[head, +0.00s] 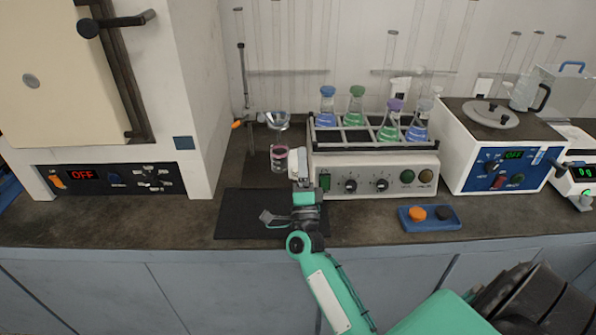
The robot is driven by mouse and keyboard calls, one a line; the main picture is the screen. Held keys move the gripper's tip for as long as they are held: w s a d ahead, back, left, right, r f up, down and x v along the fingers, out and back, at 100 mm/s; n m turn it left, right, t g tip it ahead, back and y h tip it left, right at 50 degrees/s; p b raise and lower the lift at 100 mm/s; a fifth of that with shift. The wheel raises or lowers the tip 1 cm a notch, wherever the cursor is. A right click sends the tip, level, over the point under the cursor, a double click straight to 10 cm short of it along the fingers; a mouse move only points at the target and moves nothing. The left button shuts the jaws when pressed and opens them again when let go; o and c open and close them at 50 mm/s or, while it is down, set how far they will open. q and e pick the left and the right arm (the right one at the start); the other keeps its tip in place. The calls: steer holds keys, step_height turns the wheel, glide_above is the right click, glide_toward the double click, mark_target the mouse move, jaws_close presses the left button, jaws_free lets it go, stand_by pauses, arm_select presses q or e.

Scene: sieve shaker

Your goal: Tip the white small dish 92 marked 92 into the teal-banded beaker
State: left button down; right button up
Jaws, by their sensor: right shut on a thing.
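My right gripper (300,182) reaches away from me over the front of the bench, beside the shaker. It is shut on a small white thing (294,160), which looks like the white small dish; no mark 92 can be read on it. The fingertips are too small to make out. A clear glass beaker (279,159) stands just left of the white thing; its band looks pink, and I cannot tell whether the two touch. I make out no teal-banded beaker. My left gripper is not in view.
A metal funnel or bowl (278,121) is held behind the beaker. A shaker (385,176) with several stoppered flasks stands close on the right. An oven (120,183) stands left. A black mat (232,215) and blue tray (428,224) lie in front.

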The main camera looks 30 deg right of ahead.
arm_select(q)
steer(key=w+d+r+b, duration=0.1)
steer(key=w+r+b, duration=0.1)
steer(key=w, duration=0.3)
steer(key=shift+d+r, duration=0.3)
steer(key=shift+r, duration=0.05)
arm_select(e)
steer(key=shift+s+d+f+m+g+h, duration=0.1)
steer(key=shift+s+d+m+g+h, duration=0.1)
steer(key=shift+m+g+h, duration=0.85)
steer(key=shift+s+d+f+m+g+h, duration=0.1)
steer(key=shift+d+m+g+h, duration=0.35)
steer(key=shift+m, duration=1.05)
steer(key=shift+s+m+g+h, duration=0.15)
steer(key=shift+m+g+h, duration=0.45)
steer(key=shift+m+h, duration=0.55)
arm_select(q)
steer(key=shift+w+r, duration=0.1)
arm_select(e)
steer(key=shift+r+y, duration=0.1)
steer(key=shift+y, duration=0.15)
